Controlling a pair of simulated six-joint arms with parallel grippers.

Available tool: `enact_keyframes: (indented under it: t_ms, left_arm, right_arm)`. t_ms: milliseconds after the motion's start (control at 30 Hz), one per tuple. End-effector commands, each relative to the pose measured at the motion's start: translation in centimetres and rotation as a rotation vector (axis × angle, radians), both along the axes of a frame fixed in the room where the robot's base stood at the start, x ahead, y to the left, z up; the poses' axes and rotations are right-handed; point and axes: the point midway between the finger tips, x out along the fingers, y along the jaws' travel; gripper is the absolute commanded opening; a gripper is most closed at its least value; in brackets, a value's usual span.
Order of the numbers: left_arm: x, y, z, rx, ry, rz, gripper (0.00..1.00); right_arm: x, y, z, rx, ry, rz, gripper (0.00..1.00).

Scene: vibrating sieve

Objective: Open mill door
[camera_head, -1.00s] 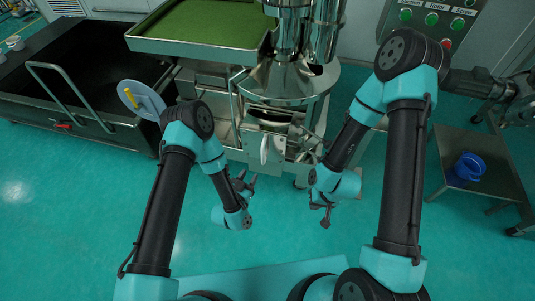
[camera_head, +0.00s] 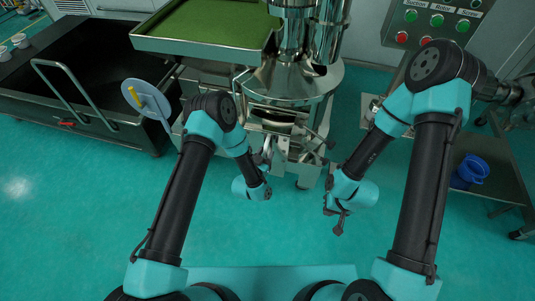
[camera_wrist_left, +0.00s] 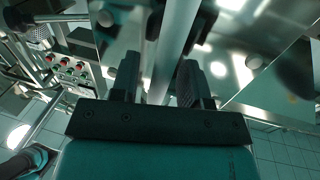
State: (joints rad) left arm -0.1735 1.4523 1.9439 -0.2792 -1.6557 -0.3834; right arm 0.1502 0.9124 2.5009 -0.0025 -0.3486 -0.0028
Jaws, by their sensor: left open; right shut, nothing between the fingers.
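The steel mill (camera_head: 292,88) stands at the centre of the head view, with a round body and a lower front section of brackets and levers. I cannot make out its door clearly. My left gripper (camera_head: 263,158) is at the mill's lower front, partly hidden by my own wrist. In the left wrist view my left gripper (camera_wrist_left: 158,78) is open, with a pale metal bar (camera_wrist_left: 172,45) running between its fingers; whether it touches them I cannot tell. My right gripper (camera_head: 336,212) is shut and empty, low over the floor to the right of the mill.
A tray of green material (camera_head: 205,25) is at the upper left. A dark cart with a rail handle (camera_head: 72,85) and a paddle-like disc (camera_head: 146,100) stand left. A blue jug (camera_head: 469,170) is on a low table at right. A button panel (camera_head: 435,25) is behind. The front floor is clear.

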Motion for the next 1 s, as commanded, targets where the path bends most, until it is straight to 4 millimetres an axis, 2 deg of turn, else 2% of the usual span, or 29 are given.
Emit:
enact_keyframes:
  t_ms: [133,567,1000]
  left_arm:
    - [-0.01,0.00,0.01,0.000,0.000,0.000,0.42]
    - [-0.02,0.01,0.01,0.000,-0.001,0.000,0.01]
    - [-0.04,-0.06,0.01,0.000,0.000,-0.006,0.00]
  right_arm:
    - [0.00,0.00,0.00,0.000,0.000,0.000,0.00]
    - [0.00,0.00,0.00,0.000,0.000,0.000,0.00]
    - [0.00,0.00,0.00,0.000,0.000,0.000,0.00]
